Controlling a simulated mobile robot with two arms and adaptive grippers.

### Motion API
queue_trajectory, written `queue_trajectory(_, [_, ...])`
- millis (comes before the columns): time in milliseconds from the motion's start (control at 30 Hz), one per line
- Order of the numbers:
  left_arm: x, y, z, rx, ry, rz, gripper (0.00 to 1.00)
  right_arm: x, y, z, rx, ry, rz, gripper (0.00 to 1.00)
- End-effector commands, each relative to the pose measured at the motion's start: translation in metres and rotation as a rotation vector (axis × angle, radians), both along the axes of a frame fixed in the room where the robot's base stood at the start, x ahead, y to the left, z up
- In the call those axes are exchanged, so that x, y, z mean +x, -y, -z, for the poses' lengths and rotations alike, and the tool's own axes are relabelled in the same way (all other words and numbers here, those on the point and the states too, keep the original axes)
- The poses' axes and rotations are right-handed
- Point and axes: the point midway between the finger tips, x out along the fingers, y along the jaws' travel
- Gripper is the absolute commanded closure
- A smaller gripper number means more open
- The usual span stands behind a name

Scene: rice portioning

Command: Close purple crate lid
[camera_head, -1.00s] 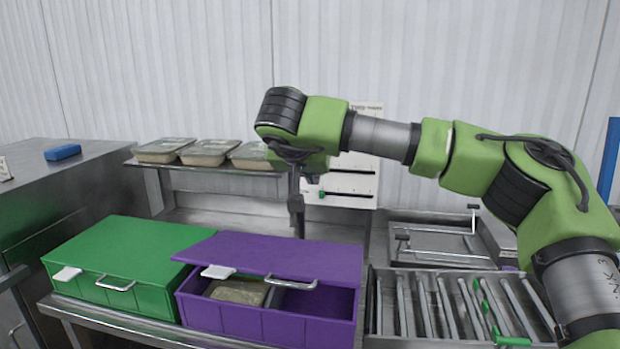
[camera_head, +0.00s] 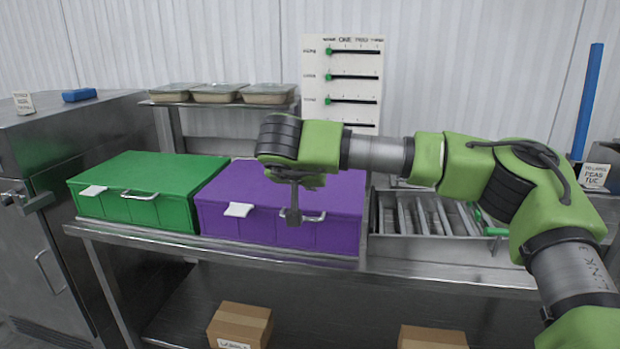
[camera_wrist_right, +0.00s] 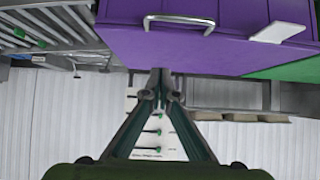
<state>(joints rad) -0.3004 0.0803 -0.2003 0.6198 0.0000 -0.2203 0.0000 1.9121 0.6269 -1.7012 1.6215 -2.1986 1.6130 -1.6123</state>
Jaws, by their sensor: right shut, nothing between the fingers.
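The purple crate (camera_head: 330,235) stands on the steel table. Its lid (camera_head: 335,188) lies flat and shut over the box, and no opening shows at the front. The crate has a metal handle (camera_head: 302,216) and a white tag (camera_head: 239,210). My right gripper (camera_head: 293,217) points down, shut and empty, in front of the handle area in the head view; I cannot tell if it touches the crate. In the right wrist view the shut fingertips (camera_wrist_right: 160,78) are beside the purple lid (camera_wrist_right: 190,50), with the handle (camera_wrist_right: 180,20) beyond. My left gripper is not in view.
A closed green crate (camera_head: 135,185) stands to the left of the purple one. A steel tray with utensils (camera_head: 385,240) is to the right. Several food containers (camera_head: 218,93) sit on the shelf behind. Cardboard boxes (camera_head: 240,325) are below the table.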

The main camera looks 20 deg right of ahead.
Motion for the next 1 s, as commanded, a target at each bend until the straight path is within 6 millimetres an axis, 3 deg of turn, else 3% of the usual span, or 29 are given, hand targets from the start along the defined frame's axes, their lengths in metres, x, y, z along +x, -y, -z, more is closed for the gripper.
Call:
queue_trajectory(633, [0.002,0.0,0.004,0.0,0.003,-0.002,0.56,-0.001,-0.001,0.005,0.001,0.0,-0.001,1.0])
queue_trajectory(767, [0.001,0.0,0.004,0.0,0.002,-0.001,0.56,-0.009,-0.007,-0.004,0.002,0.002,-0.002,1.0])
queue_trajectory(1000, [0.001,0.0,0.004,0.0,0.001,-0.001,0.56,-0.041,-0.029,-0.034,0.0,0.003,-0.004,1.0])
